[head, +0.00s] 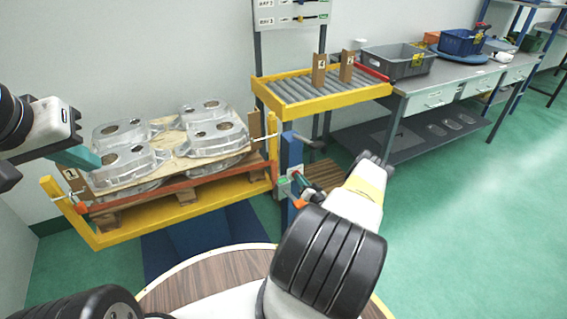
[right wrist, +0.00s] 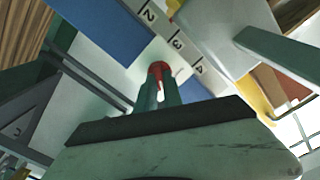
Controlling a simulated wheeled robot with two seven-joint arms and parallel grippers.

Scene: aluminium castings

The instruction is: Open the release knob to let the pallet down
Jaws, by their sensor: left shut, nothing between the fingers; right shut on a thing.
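The pallet (head: 187,197) carries aluminium castings (head: 128,164) stacked with a wooden board between layers; it rests at a yellow frame (head: 150,222) on the left. The release knob (right wrist: 158,69) is red and shows in the right wrist view before a scale marked 2, 3, 4. My right gripper (right wrist: 158,92) is shut on the knob, beside the blue post (head: 291,152) in the head view. The knob is partly hidden by the fingers. My left gripper (head: 78,158) is shut and empty, by the left end of the castings; whether it touches them is unclear.
A yellow-framed roller conveyor (head: 318,89) stands behind the post. To its right is a grey workbench (head: 455,72) with a grey crate (head: 398,62) and a blue bin (head: 461,42). A round wooden table top (head: 215,272) is close in front. Green floor on the right is clear.

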